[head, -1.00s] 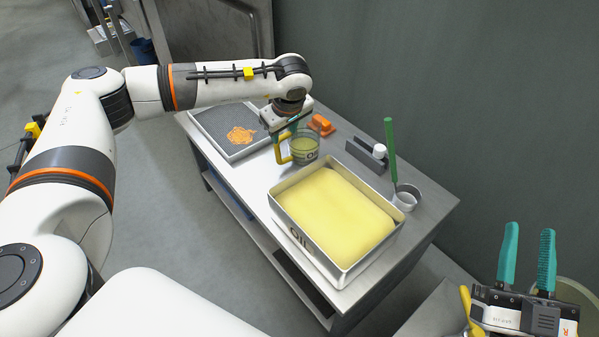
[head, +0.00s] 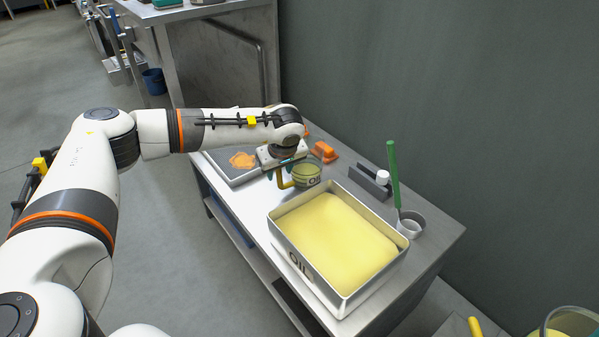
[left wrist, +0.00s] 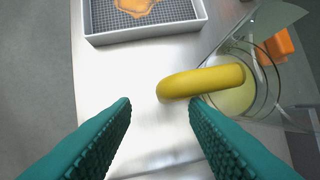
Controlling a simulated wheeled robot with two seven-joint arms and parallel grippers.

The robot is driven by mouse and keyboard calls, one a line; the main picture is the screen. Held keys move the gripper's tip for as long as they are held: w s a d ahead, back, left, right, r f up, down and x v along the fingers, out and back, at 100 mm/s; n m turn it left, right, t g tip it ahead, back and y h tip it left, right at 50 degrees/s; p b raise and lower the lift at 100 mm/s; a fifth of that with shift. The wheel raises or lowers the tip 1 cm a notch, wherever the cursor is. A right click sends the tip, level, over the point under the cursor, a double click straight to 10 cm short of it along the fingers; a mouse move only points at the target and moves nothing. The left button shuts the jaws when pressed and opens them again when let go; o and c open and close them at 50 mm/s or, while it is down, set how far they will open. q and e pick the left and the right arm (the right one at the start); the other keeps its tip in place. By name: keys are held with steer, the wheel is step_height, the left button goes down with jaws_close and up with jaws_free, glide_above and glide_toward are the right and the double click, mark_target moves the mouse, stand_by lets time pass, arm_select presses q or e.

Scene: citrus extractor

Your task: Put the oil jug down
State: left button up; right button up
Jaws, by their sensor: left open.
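The oil jug (head: 308,175) is a clear jug with a yellow handle and yellowish liquid in it. It stands upright on the metal table, behind the oil tray. My left gripper (head: 285,172) is beside the jug at its handle, partly hidden by its own wrist. In the left wrist view the teal fingers (left wrist: 160,135) are spread wide, and the yellow handle (left wrist: 205,82) lies just beyond their tips, apart from both. The jug body (left wrist: 245,85) shows at the right there. My right gripper is out of the head view.
A metal tray of yellow oil (head: 335,285) fills the table's near part. A mesh tray with an orange patch (head: 243,160) lies behind left. An orange block (head: 323,152), a dark holder (head: 370,182) and a cup with a green-handled tool (head: 411,224) line the wall side.

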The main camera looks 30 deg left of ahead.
mark_target(280, 176)
arm_select(q)
steer(key=b+x, duration=0.1)
steer(key=x, duration=0.1)
steer(key=b+x, duration=0.1)
steer(key=x, duration=0.1)
steer(key=shift+w+d+f+b, duration=0.15)
steer(key=shift+w+f+b, duration=0.1)
steer(key=shift+f+b, duration=0.1)
steer(key=shift+f, duration=0.25)
steer(key=shift+w+r, duration=0.1)
jaws_close()
